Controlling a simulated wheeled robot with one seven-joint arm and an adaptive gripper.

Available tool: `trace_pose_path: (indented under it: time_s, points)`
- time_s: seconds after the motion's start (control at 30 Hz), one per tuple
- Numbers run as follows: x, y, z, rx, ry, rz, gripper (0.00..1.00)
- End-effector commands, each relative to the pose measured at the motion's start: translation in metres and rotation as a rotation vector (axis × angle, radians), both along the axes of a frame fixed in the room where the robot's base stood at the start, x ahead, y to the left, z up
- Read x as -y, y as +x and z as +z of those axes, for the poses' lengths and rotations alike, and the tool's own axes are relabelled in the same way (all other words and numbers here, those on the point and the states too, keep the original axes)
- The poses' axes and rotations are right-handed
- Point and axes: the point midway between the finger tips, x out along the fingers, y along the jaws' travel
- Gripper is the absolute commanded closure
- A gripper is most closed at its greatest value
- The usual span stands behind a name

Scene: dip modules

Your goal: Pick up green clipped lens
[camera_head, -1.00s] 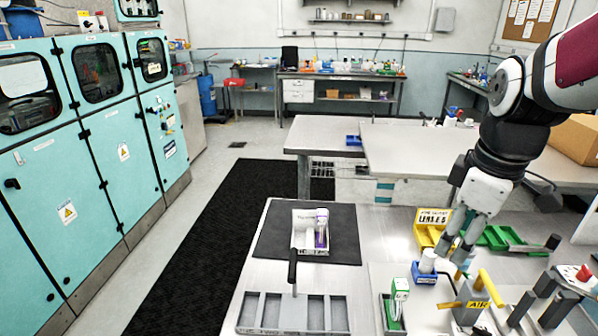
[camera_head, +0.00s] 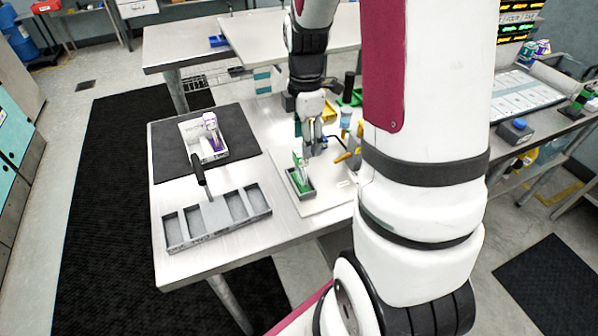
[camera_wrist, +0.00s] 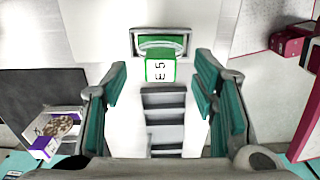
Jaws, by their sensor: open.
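The green clipped lens (camera_head: 299,167) stands upright in a small grey tray with a green inside (camera_head: 305,191) on a white board. My gripper (camera_head: 314,148) is open and empty, close above and just right of the lens in the head view. In the wrist view the teal-padded fingers of my gripper (camera_wrist: 162,88) stand apart on either side of the lens, clear of it. Its lower part is hidden from above.
A purple-labelled item (camera_head: 211,125) sits in a white tray (camera_head: 222,157) on a black mat (camera_head: 167,152). Yellow parts (camera_head: 347,158) stand close right of my gripper.

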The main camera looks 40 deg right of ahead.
Motion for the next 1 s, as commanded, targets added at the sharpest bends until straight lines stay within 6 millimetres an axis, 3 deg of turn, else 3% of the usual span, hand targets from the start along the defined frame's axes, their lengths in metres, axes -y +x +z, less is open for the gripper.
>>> trace_pose_path:
  time_s: [0.23, 0.53, 0.87, 1.0]
  points:
    - [-0.002, -0.001, -0.016, -0.003, 0.002, 0.0, 0.47]
    - [-0.005, 0.0, -0.054, -0.002, 0.002, -0.002, 0.47]
    - [-0.005, 0.001, -0.059, 0.001, 0.0, -0.001, 0.47]
    - [-0.004, 0.001, -0.059, 0.001, 0.0, -0.001, 0.78]
